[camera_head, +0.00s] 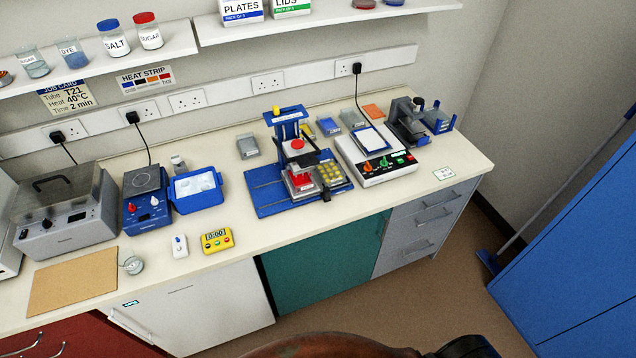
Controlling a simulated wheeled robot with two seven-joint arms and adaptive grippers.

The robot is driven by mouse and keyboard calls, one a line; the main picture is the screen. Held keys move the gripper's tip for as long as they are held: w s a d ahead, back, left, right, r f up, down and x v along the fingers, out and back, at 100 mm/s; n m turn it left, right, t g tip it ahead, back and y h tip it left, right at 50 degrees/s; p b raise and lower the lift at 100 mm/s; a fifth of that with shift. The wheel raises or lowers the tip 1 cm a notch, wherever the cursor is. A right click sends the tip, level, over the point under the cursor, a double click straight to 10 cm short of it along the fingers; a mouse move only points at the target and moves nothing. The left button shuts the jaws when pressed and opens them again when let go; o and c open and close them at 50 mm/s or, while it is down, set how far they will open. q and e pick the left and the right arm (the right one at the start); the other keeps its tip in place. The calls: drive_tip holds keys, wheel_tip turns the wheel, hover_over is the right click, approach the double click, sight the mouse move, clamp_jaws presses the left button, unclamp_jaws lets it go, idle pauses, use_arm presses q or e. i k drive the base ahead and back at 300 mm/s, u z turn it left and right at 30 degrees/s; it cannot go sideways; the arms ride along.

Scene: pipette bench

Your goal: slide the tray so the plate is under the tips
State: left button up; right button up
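The pipette stand (286,127) is a blue frame on a wide blue base (266,195) with dark rails, at the middle of the bench. A red knob (297,144) tops its dark head. Below the head is a small pale and red block (300,183) with red parts at its front; I cannot make out the tips there. A yellow plate with round wells (329,173) sits on the base just right of that block, beside the head rather than squarely under it. The tray's edges are too small to tell apart. Neither of my grippers is in view.
A white control box with coloured knobs (376,160) stands close right of the base. A blue bin (195,190) stands to its left. A yellow timer (217,240) and a white bottle (179,245) lie front left. The bench in front of the base is clear.

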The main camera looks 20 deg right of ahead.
sight(325, 192)
drive_tip(key=z, duration=0.5)
drive_tip(key=k, duration=1.1)
drive_tip(key=u, duration=0.6)
drive_tip(key=i, duration=1.45)
drive_tip(key=z, duration=0.35)
